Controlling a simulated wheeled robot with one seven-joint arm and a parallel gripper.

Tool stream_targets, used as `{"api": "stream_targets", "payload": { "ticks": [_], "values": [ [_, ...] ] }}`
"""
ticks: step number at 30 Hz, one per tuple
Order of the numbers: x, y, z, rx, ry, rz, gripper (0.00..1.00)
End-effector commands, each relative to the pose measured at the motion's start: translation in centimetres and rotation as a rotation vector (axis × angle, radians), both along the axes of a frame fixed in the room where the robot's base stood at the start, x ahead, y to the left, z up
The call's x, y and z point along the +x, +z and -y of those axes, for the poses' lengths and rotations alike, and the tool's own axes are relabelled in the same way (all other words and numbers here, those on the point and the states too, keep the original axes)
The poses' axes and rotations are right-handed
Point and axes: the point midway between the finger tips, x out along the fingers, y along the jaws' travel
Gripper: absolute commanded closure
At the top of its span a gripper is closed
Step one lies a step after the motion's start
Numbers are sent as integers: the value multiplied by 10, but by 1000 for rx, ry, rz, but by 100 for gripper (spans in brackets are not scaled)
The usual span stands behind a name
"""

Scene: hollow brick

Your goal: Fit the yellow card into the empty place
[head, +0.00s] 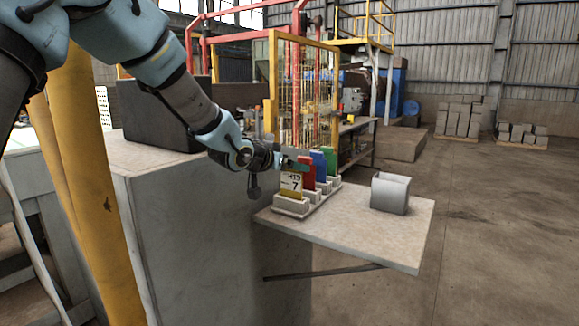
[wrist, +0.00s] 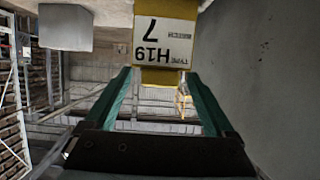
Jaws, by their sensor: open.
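The yellow card (head: 291,184) carries a white label reading H19 and 7. It stands upright at the near end of the grey rack (head: 291,211), its lower edge in or at the nearest holder; I cannot tell how deep it sits. My gripper (head: 294,165) is open at the card's top edge. In the wrist view the card (wrist: 165,30) appears upside down, with its yellow top edge between or just beyond the green fingertips (wrist: 159,76). Red (head: 308,170), blue (head: 318,162) and green (head: 329,157) cards stand behind it in the rack.
The rack stands on a light shelf (head: 400,240) fixed to a large grey block (head: 200,235). A grey open box (head: 390,194) stands to the right of the rack, and the shelf around it is clear. A yellow post (head: 90,190) rises at the left.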

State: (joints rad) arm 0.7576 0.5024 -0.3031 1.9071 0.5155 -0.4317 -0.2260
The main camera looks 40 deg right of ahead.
Motion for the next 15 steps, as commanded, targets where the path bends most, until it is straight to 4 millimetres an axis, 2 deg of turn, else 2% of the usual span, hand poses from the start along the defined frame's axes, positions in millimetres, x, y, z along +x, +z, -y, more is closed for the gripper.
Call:
{"api": "stream_targets", "payload": {
  "ticks": [5,8,15],
  "values": [
    [-1,3,-7,-2,2,1,11],
    [-3,8,-19,-1,2,3,11],
    [-15,27,-62,-1,3,4,11]
  ]
}}
